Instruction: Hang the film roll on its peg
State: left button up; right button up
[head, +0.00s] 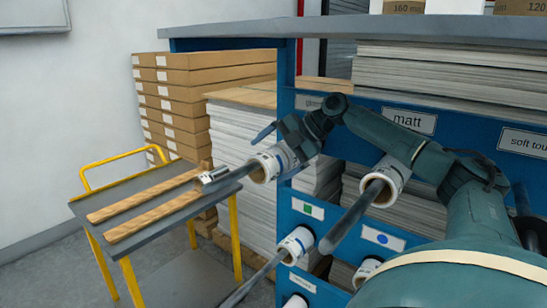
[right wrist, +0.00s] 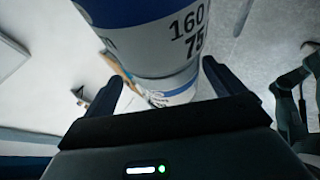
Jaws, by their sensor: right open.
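The film roll (head: 265,167) is white with blue bands, and a dark rod shows at its open left end. It is beside the blue rack's left upright, level with the label row. My right gripper (head: 283,148) is at the roll from above and behind, with its jaws open. In the right wrist view the roll (right wrist: 150,38), printed "160 75", lies just ahead of and between the fingers (right wrist: 160,90). I cannot tell whether they touch it. The roll's far end and its support at the rack are hidden by the gripper. My left gripper is not in view.
Other rolls hang on dark pegs: one under the "matt" label (head: 385,183), one lower left (head: 296,243), one lower right (head: 366,271). These pegs jut toward me. A grey cart (head: 148,203) with yellow rails stands left, with wooden strips on top.

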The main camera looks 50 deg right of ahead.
jog(key=shift+s+d+r, duration=0.1)
jog(key=shift+s+d, duration=0.05)
pick_arm(q)
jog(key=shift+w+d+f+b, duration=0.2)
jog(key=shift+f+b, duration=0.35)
jog(key=shift+b, duration=0.7)
pick_arm(e)
jog(key=v, duration=1.2)
jog(key=shift+s+r, duration=0.2)
jog(key=shift+r, duration=0.15)
jog(key=shift+d, duration=0.1)
